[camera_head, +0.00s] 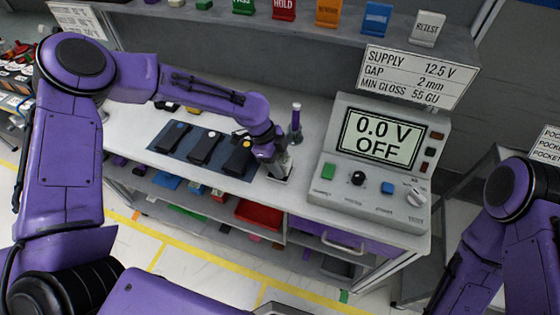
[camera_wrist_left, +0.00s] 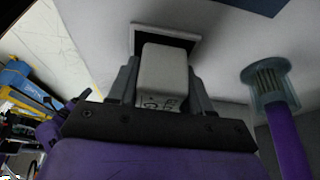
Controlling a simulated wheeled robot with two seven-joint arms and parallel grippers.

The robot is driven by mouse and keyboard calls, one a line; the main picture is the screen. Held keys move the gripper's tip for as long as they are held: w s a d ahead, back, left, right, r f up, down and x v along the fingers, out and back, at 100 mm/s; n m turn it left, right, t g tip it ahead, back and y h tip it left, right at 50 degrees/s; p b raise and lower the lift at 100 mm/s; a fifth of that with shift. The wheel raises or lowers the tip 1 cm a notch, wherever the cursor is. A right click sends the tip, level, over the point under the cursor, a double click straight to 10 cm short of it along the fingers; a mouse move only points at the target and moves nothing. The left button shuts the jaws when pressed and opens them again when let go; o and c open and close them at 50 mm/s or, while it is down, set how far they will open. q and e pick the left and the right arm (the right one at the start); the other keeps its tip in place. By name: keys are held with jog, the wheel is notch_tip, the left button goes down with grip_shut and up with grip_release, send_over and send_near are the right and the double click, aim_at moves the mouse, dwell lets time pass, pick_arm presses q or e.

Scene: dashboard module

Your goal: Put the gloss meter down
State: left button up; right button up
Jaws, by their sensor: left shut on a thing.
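The gloss meter (camera_wrist_left: 162,72) is a small light-grey box, upright between the fingers of my left gripper (camera_wrist_left: 160,85) in the left wrist view. In the head view my left gripper (camera_head: 280,160) is at the bench top, left of the grey supply unit, with the meter (camera_head: 284,167) partly hidden by it. I cannot tell whether the meter touches the bench. My right arm shows at the right edge, but its gripper is out of view.
A purple-handled brush-like tool (camera_head: 296,118) stands close behind my left gripper. Several black modules lie on a dark mat (camera_head: 222,164) to the left. The supply unit (camera_head: 330,190) reads 0.0 V OFF. A shelf (camera_head: 330,38) with coloured tags runs above.

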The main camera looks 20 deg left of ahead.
pick_arm(q)
jog(key=o, duration=0.7)
jog(key=shift+s+f, duration=0.1)
jog(key=shift+f, duration=0.05)
jog(key=o, duration=0.4)
jog(key=shift+o, duration=0.2)
jog(key=shift+r, duration=0.3)
jog(key=b+v, duration=0.1)
jog(key=v, duration=1)
jog(key=shift+r+b, duration=0.4)
jog(key=shift+a, duration=0.1)
